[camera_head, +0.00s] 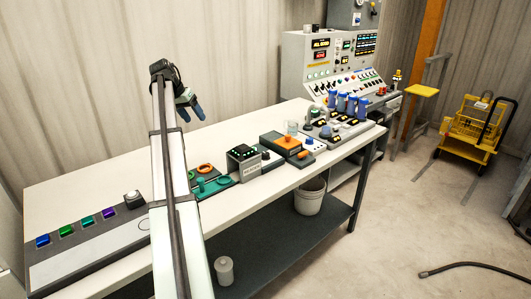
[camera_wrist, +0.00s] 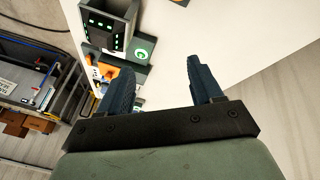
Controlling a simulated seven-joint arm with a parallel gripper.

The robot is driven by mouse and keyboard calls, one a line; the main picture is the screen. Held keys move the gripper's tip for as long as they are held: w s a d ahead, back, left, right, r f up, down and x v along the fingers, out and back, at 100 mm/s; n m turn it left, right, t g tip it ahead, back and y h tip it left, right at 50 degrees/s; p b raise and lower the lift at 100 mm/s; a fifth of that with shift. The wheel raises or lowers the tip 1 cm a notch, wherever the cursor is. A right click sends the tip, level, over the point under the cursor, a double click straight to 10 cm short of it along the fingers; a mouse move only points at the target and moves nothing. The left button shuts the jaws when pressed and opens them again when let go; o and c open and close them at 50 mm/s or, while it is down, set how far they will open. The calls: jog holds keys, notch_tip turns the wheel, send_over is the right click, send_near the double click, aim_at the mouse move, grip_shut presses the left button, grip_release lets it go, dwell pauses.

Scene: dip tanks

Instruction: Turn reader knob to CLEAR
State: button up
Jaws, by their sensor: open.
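A grey box with a black top, green lights and a white label stands near the middle of the bench; it looks like the reader (camera_head: 250,168). Its label is too small to read surely. In the wrist view a dark box with green lights, apparently the reader (camera_wrist: 101,43), is at the upper left. I cannot make out a reader knob or a CLEAR mark. My gripper (camera_head: 190,110) is raised above the bench, behind and to the left of the reader. In the wrist view its fingers (camera_wrist: 158,72) are apart with nothing between them.
Green trays (camera_head: 213,186) adjoin the reader. An orange-topped device (camera_head: 287,143) and blue cylinders (camera_head: 341,102) stand right. The bench (camera_head: 85,185) is clear at the back left.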

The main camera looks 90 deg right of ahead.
jog(key=s+d+f+m+t+y, duration=0.1)
jog(key=s+d+f+m, duration=0.15)
jog(key=s, duration=0.45)
jog(key=s+d+f+m+t+y, duration=0.1)
jog(key=s+d+m, duration=0.15)
jog(key=s, duration=0.35)
jog(key=m+t+y, duration=0.1)
jog(key=m+t, duration=0.1)
jog(key=m, duration=0.2)
send_over(266, 153)
notch_tip(266, 153, down, 3)
notch_tip(266, 153, down, 14)
jog(key=shift+r, duration=0.25)
jog(key=shift+c, duration=0.2)
jog(key=c, duration=1)
